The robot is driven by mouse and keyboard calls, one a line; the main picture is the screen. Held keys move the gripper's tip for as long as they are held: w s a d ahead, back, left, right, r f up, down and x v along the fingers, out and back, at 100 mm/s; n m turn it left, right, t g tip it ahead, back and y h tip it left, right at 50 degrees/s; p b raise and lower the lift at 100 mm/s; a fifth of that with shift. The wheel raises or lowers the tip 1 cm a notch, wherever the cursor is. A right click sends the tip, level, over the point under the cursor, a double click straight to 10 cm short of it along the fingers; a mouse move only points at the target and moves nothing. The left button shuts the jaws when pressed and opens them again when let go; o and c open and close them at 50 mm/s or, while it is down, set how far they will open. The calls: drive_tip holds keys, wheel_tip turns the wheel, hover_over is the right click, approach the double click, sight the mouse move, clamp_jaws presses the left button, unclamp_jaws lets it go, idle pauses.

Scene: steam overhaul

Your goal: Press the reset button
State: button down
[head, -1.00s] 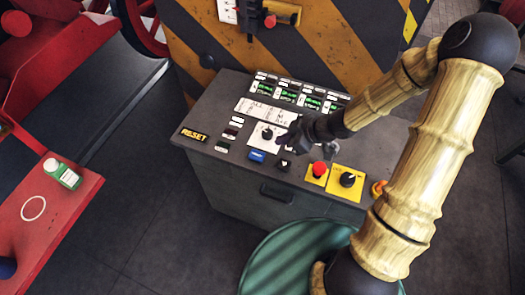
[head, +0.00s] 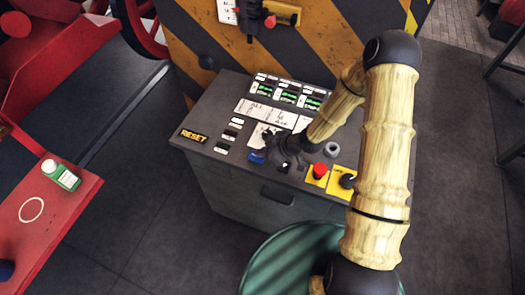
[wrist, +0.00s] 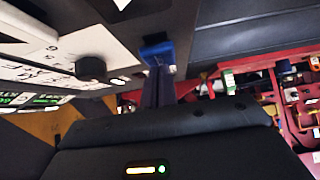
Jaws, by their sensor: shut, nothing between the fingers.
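A blue button (head: 256,157) sits near the front edge of the grey control console (head: 222,105). A black plate with yellow RESET lettering (head: 193,135) is at the console's left end. No writing is legible on the blue button. My gripper (head: 268,147) is low over the console, right beside the blue button, partly hidden by its own dark body. In the wrist view my fingers (wrist: 158,72) are shut and empty, their tips at the blue button (wrist: 157,50). I cannot tell whether they touch it or whether it is pressed in.
A black knob (wrist: 91,68) stands close to the fingers. A red button (head: 319,171) and a yellow-plated knob (head: 347,181) are to the right. A striped machine housing (head: 235,50) rises behind. A red bench (head: 60,215) with a green-and-white bottle (head: 62,174) is left.

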sight(264, 163)
drive_tip(key=shift+f, duration=0.25)
drive_tip(key=shift+s+f+b, duration=0.1)
drive_tip(key=shift+f+b, duration=0.85)
drive_tip(key=shift+b, duration=0.05)
drive_tip(key=shift+s+d+f, duration=0.2)
drive_tip(key=shift+s, duration=0.05)
drive_tip(key=shift+r+p, duration=0.35)
drive_tip(key=shift+r, duration=0.2)
drive_tip(key=r+p, duration=0.1)
drive_tip(key=r, duration=0.1)
drive_tip(key=r+p, duration=0.1)
drive_tip(key=r, duration=0.1)
drive_tip(key=shift+w+a+p, duration=0.15)
drive_tip(key=shift+w+p, duration=0.05)
drive_tip(key=shift+p, duration=0.2)
drive_tip(key=v, duration=1)
